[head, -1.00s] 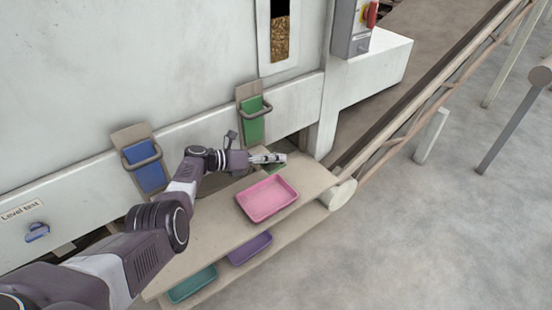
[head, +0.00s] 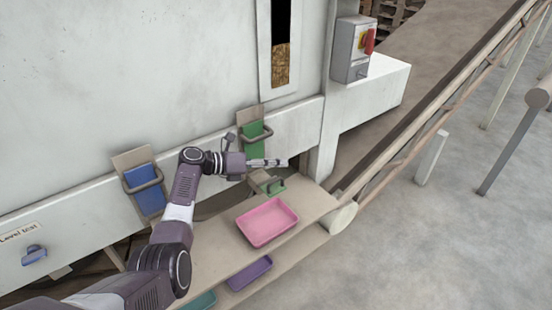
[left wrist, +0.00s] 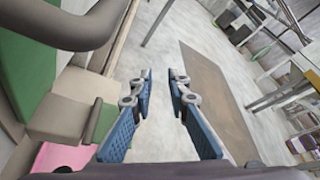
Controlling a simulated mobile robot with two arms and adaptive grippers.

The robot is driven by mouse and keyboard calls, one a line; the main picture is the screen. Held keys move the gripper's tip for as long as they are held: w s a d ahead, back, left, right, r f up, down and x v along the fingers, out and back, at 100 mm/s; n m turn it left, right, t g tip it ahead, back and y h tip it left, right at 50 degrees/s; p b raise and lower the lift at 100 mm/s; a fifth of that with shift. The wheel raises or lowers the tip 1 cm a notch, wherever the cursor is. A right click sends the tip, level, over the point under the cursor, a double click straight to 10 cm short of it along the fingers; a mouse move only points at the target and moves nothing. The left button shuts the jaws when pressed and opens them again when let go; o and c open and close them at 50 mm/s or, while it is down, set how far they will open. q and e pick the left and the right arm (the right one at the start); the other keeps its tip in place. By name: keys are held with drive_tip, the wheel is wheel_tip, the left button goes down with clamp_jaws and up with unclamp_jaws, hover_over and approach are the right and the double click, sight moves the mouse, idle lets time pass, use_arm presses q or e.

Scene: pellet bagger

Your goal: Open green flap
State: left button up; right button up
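The green flap (head: 252,141) is a green panel on a beige backing on the white machine's front, with a grey loop handle across it. In the left wrist view the green panel (left wrist: 25,80) and its thick grey handle fill the upper left. My left gripper (head: 284,162) points right, just below and in front of the panel, apart from the handle. In the left wrist view its blue-padded fingers (left wrist: 161,73) stand apart with nothing between them. The gripper hides the panel's lower edge. My right gripper is not in view.
A blue flap (head: 148,195) is to the left. A switch box (head: 353,50) and conveyor are right. Open floor lies beyond.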

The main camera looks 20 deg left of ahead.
use_arm(q)
drive_tip(key=shift+s+r, duration=0.2)
drive_tip(key=shift+r, duration=0.75)
drive_tip(key=shift+w+a, duration=0.1)
drive_tip(key=shift+w, duration=0.15)
drive_tip(key=shift+s, duration=0.15)
